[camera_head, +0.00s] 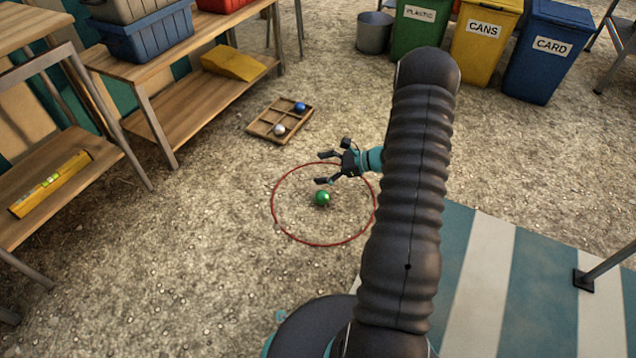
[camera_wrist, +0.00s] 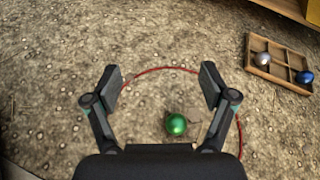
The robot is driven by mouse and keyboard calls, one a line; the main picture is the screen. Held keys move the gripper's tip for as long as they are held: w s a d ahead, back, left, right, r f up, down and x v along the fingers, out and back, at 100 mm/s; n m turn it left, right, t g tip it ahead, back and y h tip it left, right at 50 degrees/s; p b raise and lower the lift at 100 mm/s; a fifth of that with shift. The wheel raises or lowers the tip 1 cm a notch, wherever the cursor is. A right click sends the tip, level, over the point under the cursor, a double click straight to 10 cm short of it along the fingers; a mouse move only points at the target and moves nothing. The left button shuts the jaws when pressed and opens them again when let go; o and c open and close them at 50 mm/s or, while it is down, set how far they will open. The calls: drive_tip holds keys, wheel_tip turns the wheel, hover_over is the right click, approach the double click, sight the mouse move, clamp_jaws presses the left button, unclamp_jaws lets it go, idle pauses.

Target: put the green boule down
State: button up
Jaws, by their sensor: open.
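The green boule (camera_head: 322,198) rests on the gravel inside a red ring (camera_head: 283,227). It also shows in the wrist view (camera_wrist: 176,124), low in the picture, between my two spread fingers and clear of both. My gripper (camera_head: 325,168) is open and empty, just behind the boule in the head view. In the wrist view its fingertips (camera_wrist: 161,86) stand wide apart, with bare gravel between them. Part of the red ring is hidden by my arm in the head view.
A wooden divided tray (camera_head: 262,131) on the gravel holds a silver boule (camera_head: 279,130) and a blue boule (camera_head: 300,107). Wooden tables with shelves stand at left. Green, yellow and blue bins (camera_head: 540,55) and a grey bucket (camera_head: 374,38) are at the back. A striped mat (camera_head: 490,290) lies at right.

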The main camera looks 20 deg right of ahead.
drive_tip(key=s+a+r+n+g+h, duration=0.25)
drive_tip(key=s+a+r+n, duration=0.4)
drive_tip(key=r, duration=0.45)
drive_tip(key=s+a+r+n+g+h, duration=0.1)
drive_tip(key=s+a+r+n+g, duration=0.3)
drive_tip(key=s+a+r+n, duration=0.5)
drive_tip(key=s+r+n+t+h, duration=0.4)
drive_tip(key=s+r+n+h, duration=0.3)
drive_tip(key=s+r, duration=0.5)
drive_tip(key=shift+s+r, duration=0.3)
drive_tip(key=shift+s, duration=1.25)
drive_tip(key=shift+d+n+t+h, duration=0.1)
drive_tip(key=shift+n+t+h, duration=0.15)
